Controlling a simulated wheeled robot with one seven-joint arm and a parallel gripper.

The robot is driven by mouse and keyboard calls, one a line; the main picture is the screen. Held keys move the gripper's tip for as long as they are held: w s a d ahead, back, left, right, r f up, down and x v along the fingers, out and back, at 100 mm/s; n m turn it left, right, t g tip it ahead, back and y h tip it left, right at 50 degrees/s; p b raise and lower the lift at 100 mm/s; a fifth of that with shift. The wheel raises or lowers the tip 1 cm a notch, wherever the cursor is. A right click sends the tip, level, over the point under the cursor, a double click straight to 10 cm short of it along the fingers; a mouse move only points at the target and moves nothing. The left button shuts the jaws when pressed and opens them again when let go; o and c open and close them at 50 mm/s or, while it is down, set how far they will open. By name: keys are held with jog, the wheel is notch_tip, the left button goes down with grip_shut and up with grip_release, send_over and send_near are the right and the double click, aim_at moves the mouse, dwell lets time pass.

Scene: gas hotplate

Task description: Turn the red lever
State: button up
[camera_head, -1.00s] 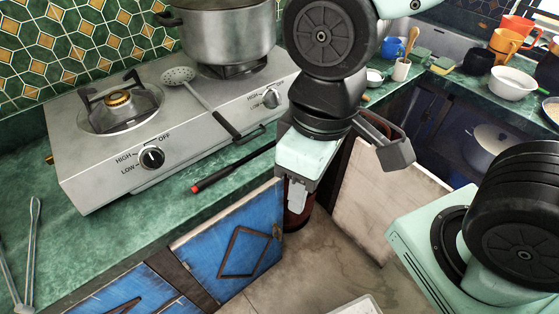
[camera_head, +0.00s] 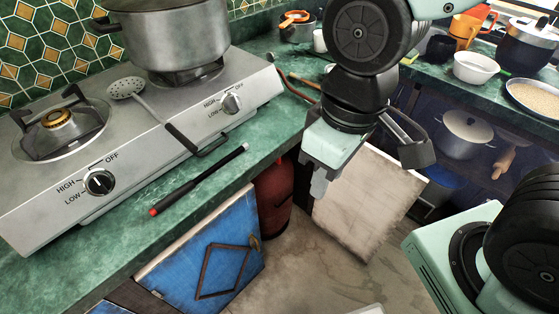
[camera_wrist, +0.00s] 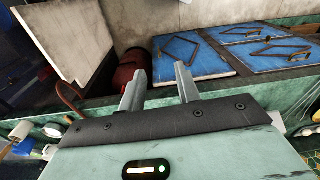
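I cannot make out a red lever in either view. A red gas cylinder (camera_head: 273,196) stands under the counter, partly hidden by the counter edge and the blue cabinet door. It also shows in the wrist view (camera_wrist: 127,73), behind my left finger. My gripper (camera_head: 320,183) hangs in front of the counter, to the right of the cylinder in the head view. In the wrist view its two fingers (camera_wrist: 160,82) are apart with nothing between them.
A black red-tipped rod (camera_head: 195,182) lies near the edge. A blue door (camera_head: 210,250) and a pale door (camera_head: 365,195) flank the cylinder opening.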

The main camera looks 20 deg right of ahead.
jog(key=w+d+f+m+t+b, duration=0.1)
jog(key=w+d+f+t+b, duration=0.1)
jog(key=w+d+f+b, duration=0.75)
jog(key=w+d+f+m+t+b, duration=0.1)
jog(key=w+d+f+t+b, duration=0.35)
jog(key=f, duration=1.05)
jog(key=w+d+f+t+b, duration=0.1)
jog(key=w+d+f+b, duration=0.3)
jog(key=w+f+b, duration=0.7)
jog(key=w+a+f+t+y, duration=0.1)
jog(key=w+a+t+y, duration=0.1)
jog(key=w+a, duration=0.2)
jog(key=w+a+f+t+y, duration=0.1)
jog(key=w+a+t+y, duration=0.2)
jog(key=w+a, duration=0.2)
jog(key=w+a+f+n+t+y, duration=0.1)
jog(key=w+a+t+y, duration=0.2)
jog(key=w, duration=0.3)
jog(key=shift+a+f, duration=0.25)
jog(key=shift+a, duration=0.5)
jog(key=shift+c, duration=0.3)
grip_shut()
